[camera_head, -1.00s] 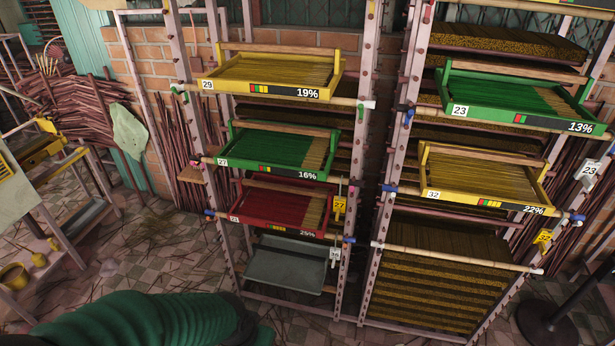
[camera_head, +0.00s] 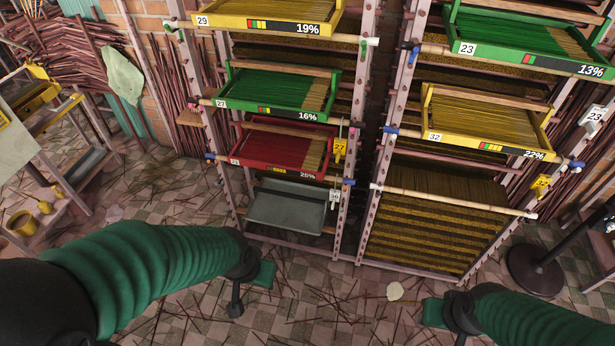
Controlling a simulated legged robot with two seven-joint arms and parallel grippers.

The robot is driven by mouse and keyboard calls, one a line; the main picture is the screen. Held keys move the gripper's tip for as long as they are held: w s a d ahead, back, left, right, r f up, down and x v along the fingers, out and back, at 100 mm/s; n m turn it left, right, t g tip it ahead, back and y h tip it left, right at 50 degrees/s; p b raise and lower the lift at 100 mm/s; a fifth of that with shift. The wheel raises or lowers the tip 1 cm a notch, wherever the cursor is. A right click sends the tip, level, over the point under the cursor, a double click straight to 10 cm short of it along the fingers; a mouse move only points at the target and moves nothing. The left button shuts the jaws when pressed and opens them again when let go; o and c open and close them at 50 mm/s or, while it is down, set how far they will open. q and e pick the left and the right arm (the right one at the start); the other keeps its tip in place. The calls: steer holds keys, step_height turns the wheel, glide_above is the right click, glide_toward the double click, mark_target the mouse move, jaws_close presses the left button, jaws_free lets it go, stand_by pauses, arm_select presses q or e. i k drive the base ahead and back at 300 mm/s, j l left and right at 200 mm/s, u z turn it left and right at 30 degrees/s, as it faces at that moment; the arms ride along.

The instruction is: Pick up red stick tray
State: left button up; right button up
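The red stick tray (camera_head: 248,160) sits in the left rack, below a green tray (camera_head: 226,103) and above an empty grey tray (camera_head: 285,215). It holds red sticks with a paler strip at its right, and its front label reads 25%. My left gripper (camera_head: 249,285) is in front of the rack, lower in the picture than the red tray and apart from it. My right gripper (camera_head: 446,325) is at the lower right, far from the tray. Both seem empty; their finger gaps are unclear.
A yellow tray (camera_head: 262,30) is at the rack's top. The right rack holds a green tray (camera_head: 530,62) and a yellow tray (camera_head: 487,146). Number tags hang from the posts. A black stand base (camera_head: 535,272) is at right. Loose sticks litter the open floor.

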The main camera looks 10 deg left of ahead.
mark_target(295, 148)
steer(key=i+j+z, duration=0.45)
steer(key=i+j, duration=0.55)
steer(key=i, duration=0.1)
